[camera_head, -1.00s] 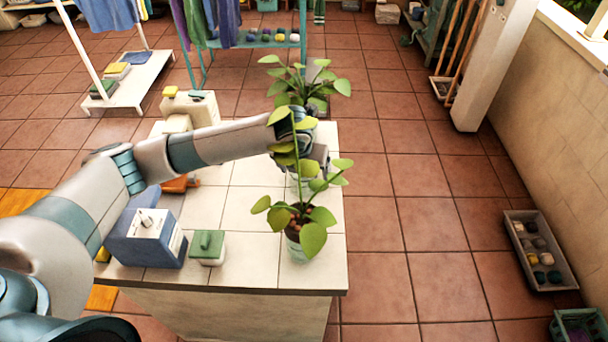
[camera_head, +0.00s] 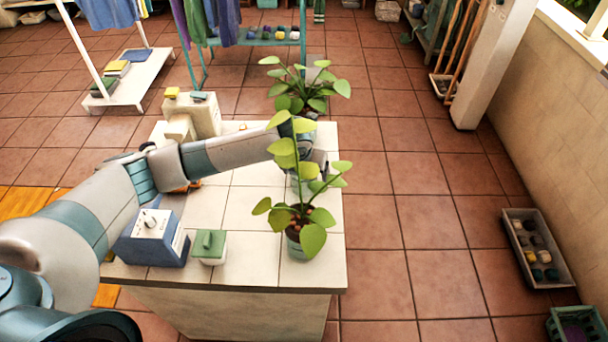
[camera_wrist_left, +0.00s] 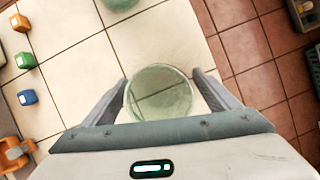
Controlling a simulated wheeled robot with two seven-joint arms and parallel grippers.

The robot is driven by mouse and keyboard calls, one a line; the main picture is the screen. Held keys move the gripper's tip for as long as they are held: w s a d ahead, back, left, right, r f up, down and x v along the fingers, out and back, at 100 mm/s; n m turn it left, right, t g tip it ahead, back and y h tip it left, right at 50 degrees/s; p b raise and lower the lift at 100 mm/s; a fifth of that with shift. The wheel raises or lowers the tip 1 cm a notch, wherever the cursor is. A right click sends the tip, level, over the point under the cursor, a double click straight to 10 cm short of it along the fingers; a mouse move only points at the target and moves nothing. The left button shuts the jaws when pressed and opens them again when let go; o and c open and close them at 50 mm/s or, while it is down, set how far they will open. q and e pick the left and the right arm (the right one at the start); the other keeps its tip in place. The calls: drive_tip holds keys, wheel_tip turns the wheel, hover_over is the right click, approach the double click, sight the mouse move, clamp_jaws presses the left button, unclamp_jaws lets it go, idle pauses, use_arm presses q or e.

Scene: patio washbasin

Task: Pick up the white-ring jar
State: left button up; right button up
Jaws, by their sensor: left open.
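A round, pale-green glass jar (camera_wrist_left: 160,92) with a whitish rim shows from above in the left wrist view. It stands on the cream-tiled top between the two fingers of my left gripper (camera_wrist_left: 160,77). The fingers are open, with narrow gaps on both sides of the jar. In the head view my left gripper (camera_head: 310,158) is at the right side of the counter, partly hidden by leaves. A pale-green jar (camera_head: 299,186) shows partly below it there, behind the front plant. My right gripper is not in view.
A potted plant (camera_head: 311,238) stands at the counter's front right corner, its leaves reaching up before my gripper. Another plant (camera_head: 297,82) is behind. A blue box (camera_head: 150,240) and a green-lidded jar (camera_head: 208,247) stand at front left. The tiled counter (camera_head: 250,262) has bare room in its middle.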

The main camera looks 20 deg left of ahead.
use_arm(q)
drive_tip(key=shift+w+f, duration=0.1)
drive_tip(key=shift+f, duration=0.15)
drive_tip(key=shift+c, duration=0.6)
drive_tip(key=c, duration=1)
